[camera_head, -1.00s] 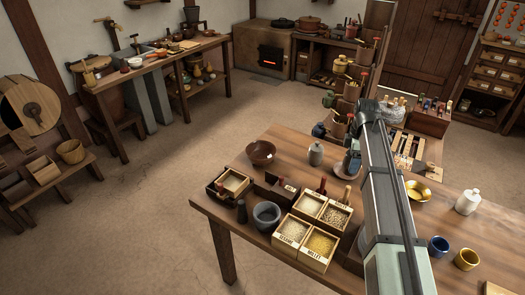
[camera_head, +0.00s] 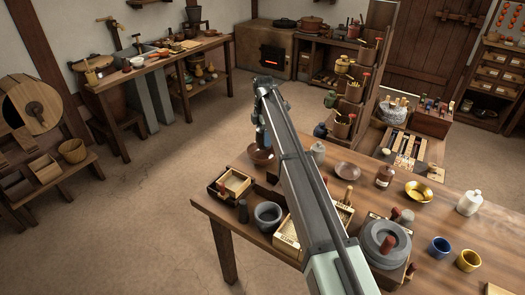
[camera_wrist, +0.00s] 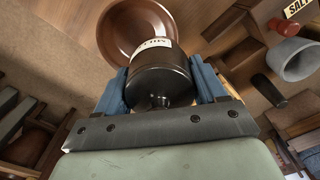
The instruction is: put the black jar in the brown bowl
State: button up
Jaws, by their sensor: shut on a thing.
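The black jar (camera_wrist: 160,76) with a white label is held between the two blue fingers of my gripper (camera_wrist: 163,84) in the wrist view. In the head view my gripper (camera_head: 262,138) is at the bowl, and I cannot make out the jar there. The brown bowl (camera_head: 258,158) stands on the table's far left part, partly hidden by my arm. In the wrist view the bowl (camera_wrist: 118,40) lies beyond the jar, and the jar overlaps its near rim. The jar's height above the bowl cannot be told.
A pale stoppered jar (camera_head: 318,150) stands right of the bowl. A wooden box (camera_head: 216,194) and a grey mortar (camera_head: 268,216) stand nearer. A brown plate (camera_head: 347,171), a brass bowl (camera_head: 418,192) and a stone quern (camera_head: 384,240) are to the right. My arm hides part of the grain boxes.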

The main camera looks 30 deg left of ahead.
jog(key=shift+w+a+r+n, duration=0.15)
jog(key=shift+w+a+n, duration=0.45)
jog(key=shift+w+a, duration=0.45)
jog(key=shift+w+a+f+n, duration=0.1)
jog(key=shift+f+n, duration=0.55)
jog(key=shift+f, duration=1)
jog(key=shift+w+f+n, duration=0.1)
jog(key=shift+f+n, duration=0.6)
jog(key=shift+f, duration=0.95)
jog(key=shift+w+a+f+n, duration=0.1)
jog(key=shift+f+n, duration=0.55)
jog(key=shift+f, duration=1)
jog(key=shift+f, duration=0.1)
jog(key=o, duration=1)
jog(key=shift+o, duration=0.2)
notch_tip(320, 180, up, 12)
